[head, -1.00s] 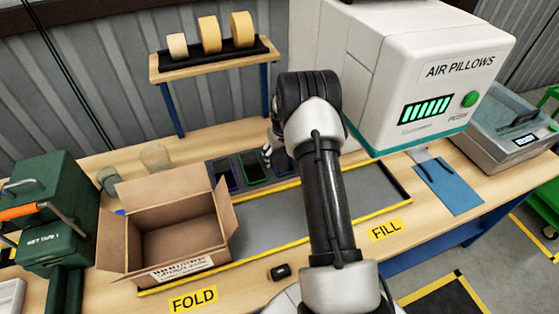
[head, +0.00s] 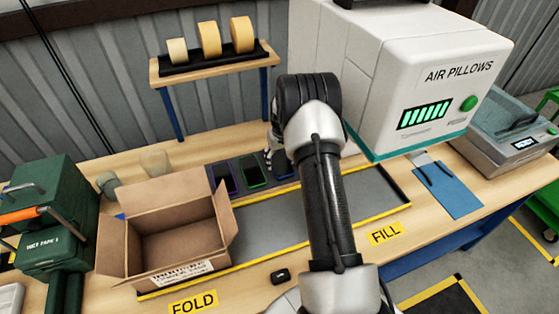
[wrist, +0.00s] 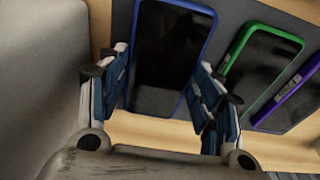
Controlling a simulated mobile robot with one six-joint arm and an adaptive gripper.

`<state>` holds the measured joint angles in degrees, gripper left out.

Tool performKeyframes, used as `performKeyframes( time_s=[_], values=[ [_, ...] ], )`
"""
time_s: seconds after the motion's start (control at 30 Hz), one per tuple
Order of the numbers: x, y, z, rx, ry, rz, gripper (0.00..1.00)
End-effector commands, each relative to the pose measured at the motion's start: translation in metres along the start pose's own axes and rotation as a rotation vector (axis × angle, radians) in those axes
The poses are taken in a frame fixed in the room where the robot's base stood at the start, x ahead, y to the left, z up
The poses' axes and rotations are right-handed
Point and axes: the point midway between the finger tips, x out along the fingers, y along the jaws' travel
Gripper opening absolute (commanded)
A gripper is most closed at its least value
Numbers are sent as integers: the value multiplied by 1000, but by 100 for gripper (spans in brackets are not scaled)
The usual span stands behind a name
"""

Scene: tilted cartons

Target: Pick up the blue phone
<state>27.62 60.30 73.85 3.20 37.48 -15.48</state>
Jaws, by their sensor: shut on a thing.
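The blue phone (wrist: 170,55) has a blue edge and a dark screen. In the wrist view it lies between the two fingers of my gripper (wrist: 160,78), which is shut on its sides. In the head view the blue phone (head: 285,171) shows only in part behind my arm, on the right of the row of phones. My gripper (head: 273,160) is also mostly hidden there by my arm. I cannot tell whether the phone is clear of the dark mat under it.
A green phone (head: 253,172) and a purple phone (head: 227,179) lie left of it on the dark mat. An open carton (head: 170,265) stands front left. A white air-pillow machine (head: 385,80) stands right. The grey strip marked FILL is mostly clear.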

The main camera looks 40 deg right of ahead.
Motion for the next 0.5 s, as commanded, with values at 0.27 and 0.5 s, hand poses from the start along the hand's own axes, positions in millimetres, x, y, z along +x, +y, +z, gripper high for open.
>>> performKeyframes(
  time_s=[0.27, 0.5],
  values=[
    [-52, 0, -9, 0, 4, 1, 30],
    [-111, 0, -18, 0, 4, 1, 30]
  ],
)
